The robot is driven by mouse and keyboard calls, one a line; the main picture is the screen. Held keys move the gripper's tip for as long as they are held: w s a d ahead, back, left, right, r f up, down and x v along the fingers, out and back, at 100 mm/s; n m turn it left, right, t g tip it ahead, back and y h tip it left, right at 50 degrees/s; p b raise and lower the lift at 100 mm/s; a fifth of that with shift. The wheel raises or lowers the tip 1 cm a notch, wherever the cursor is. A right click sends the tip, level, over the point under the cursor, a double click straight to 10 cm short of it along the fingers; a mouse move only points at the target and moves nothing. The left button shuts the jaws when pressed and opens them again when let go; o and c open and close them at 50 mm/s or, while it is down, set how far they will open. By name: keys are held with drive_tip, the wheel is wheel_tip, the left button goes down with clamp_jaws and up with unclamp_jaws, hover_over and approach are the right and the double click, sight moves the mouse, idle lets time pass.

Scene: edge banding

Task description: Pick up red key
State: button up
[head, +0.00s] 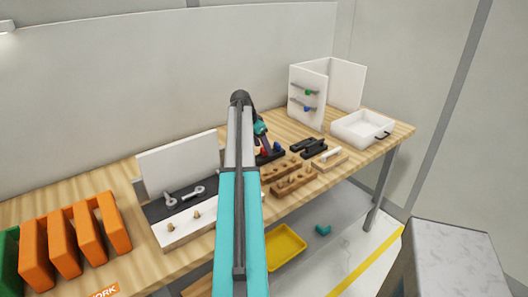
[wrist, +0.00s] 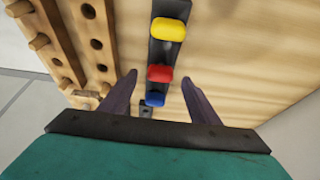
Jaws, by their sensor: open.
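The red key (wrist: 160,73) shows its rounded red head in the wrist view, between a yellow one (wrist: 168,29) and a blue one (wrist: 155,99) on a dark narrow holder (wrist: 157,54). My gripper (wrist: 160,80) is open and empty. Its two dark fingers come up on either side of the row, with the red head between their tips in the picture; I cannot tell how far below them it is. In the head view my gripper is small and partly hidden by my arm, over a dark holder (head: 270,158) with red and blue spots.
Wooden blocks with holes or pegs (head: 294,183) stand just right of the holder; they show at left in the wrist view (wrist: 62,50). A white tray (head: 363,127) and white panels (head: 346,84) are farther right. Orange stands (head: 90,238) are at left.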

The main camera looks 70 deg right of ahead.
drive_tip(key=shift+s+d+f, duration=0.1)
drive_tip(key=shift+f, duration=0.2)
idle(0.4)
drive_tip(key=c, duration=1.1)
drive_tip(key=shift+c, duration=0.2)
drive_tip(key=shift+r, duration=0.1)
drive_tip(key=shift+r+b, duration=0.75)
drive_tip(key=shift+r, duration=0.85)
drive_tip(key=s+a+r+b, duration=0.1)
drive_tip(key=s+a+b, duration=0.1)
drive_tip(key=a, duration=1.3)
drive_tip(key=shift+s+a+r+b, duration=0.2)
drive_tip(key=shift+a+r+b, duration=0.15)
drive_tip(key=shift+b, duration=0.4)
